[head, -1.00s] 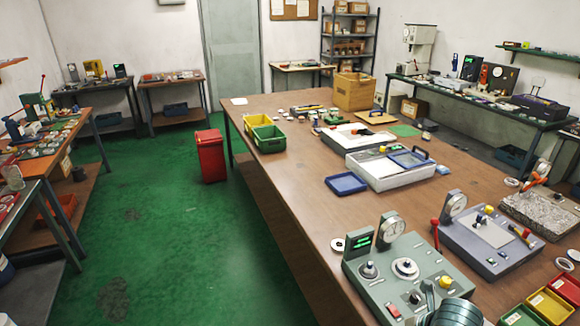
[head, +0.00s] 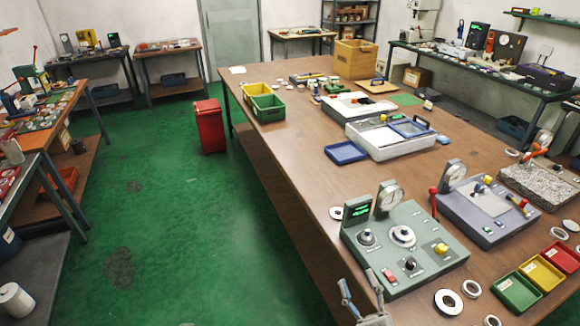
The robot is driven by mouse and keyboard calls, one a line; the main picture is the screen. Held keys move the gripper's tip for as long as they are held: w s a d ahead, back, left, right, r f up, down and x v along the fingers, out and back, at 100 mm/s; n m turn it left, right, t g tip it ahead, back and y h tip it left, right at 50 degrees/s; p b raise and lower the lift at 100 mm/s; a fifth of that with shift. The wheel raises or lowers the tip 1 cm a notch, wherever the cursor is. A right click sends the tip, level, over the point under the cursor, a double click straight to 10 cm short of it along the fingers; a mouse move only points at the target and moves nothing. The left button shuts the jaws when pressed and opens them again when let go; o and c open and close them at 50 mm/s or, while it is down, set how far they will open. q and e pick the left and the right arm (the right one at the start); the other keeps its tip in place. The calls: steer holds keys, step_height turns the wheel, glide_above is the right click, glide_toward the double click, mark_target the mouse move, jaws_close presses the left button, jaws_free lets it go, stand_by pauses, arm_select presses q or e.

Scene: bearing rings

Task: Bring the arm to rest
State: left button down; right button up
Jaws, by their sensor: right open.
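My right gripper (head: 357,279) shows at the bottom edge, right of the middle, with its two fingers spread apart and nothing seen between them. It is just in front of the grey-green gauge station (head: 440,262) in the picture, near the front edge of the long brown table (head: 330,190). Most of the right arm is out of the picture. My left gripper is not in view. Pale bearing rings (head: 448,302) lie on the table to the right of the right gripper.
A second gauge station (head: 485,232) stands behind the first. Green (head: 516,292), yellow and red trays sit at the right. A blue tray (head: 346,152) lies farther back. The green floor (head: 190,220) left of the table is open, with a red bin (head: 210,128).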

steer(key=s+d+f+m+g+h, duration=0.25)
steer(key=f+m+g+h, duration=0.2)
steer(key=f, duration=0.55)
steer(key=s+d+f+m+g+h, duration=0.1)
steer(key=d+f+m+g+h, duration=0.3)
steer(key=f, duration=0.6)
steer(key=s+a+f+m+g, duration=0.1)
steer(key=s+f+g, duration=1)
steer(key=s+f, duration=0.9)
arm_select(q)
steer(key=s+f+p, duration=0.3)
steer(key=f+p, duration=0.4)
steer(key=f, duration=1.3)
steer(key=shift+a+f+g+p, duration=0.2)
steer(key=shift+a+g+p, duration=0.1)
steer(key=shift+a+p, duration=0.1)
arm_select(e)
steer(key=s+f, duration=0.2)
steer(key=f, duration=0.7)
steer(key=s+f, duration=0.3)
steer(key=f, duration=0.5)
steer(key=shift+a+f+g, duration=0.2)
steer(key=shift+f+g, duration=0.15)
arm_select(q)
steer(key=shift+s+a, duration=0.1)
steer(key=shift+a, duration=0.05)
arm_select(e)
steer(key=shift+s+a+r, duration=0.1)
